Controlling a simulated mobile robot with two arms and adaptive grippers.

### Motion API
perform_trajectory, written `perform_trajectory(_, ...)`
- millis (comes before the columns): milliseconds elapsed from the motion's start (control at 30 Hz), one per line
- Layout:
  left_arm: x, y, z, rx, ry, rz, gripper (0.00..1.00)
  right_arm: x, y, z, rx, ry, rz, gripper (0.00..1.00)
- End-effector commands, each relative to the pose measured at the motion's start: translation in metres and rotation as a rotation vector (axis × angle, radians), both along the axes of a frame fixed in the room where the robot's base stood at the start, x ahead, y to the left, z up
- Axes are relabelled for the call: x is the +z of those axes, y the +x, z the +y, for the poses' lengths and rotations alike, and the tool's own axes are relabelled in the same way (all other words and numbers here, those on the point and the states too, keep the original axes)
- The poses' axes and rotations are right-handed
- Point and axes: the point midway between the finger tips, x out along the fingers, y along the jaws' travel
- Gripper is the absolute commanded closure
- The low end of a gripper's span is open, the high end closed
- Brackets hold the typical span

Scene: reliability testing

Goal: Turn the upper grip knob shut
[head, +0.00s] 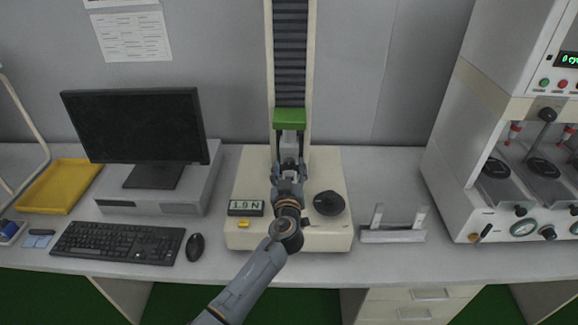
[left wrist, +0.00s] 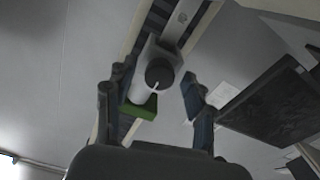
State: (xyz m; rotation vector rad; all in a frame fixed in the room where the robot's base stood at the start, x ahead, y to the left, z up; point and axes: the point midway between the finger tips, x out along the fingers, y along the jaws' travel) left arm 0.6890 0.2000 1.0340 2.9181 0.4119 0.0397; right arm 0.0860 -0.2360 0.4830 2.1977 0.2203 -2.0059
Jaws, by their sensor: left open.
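The upper grip knob (left wrist: 158,73) is a dark round knob with a white pointer line, on a light cylindrical grip body on the tester's column. In the left wrist view it shows beyond my open left gripper (left wrist: 149,84), in the gap between the fingers and nearer the right finger. I see no finger touching it. A green block (left wrist: 138,109) sits beside the grip; it also shows in the head view (head: 289,118) on the column. In the head view my left gripper (head: 289,163) is in front of the column below this block and hides the knob. My right gripper is not in view.
The tester base (head: 255,181) carries a display reading 1.9 N (head: 246,208) and a black dial (head: 329,203). A monitor (head: 132,125), keyboard (head: 118,243) and mouse (head: 195,247) lie left. A grey stand (head: 393,236) and a white machine (head: 448,165) stand right.

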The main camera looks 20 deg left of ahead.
Motion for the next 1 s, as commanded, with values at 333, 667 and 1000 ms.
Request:
perform_trajectory(333, -0.0002, 0.0018, 0.0004, 0.000, 0.001, 0.000, 0.52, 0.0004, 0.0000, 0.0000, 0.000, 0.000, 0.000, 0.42)
perform_trajectory(667, -0.0003, 0.0017, 0.0003, 0.000, 0.001, 0.000, 1.00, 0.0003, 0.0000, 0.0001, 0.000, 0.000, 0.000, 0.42)
perform_trajectory(1000, -0.0023, 0.0014, 0.0001, -0.001, 0.080, 0.022, 1.00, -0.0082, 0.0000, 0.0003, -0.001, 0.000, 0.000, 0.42)
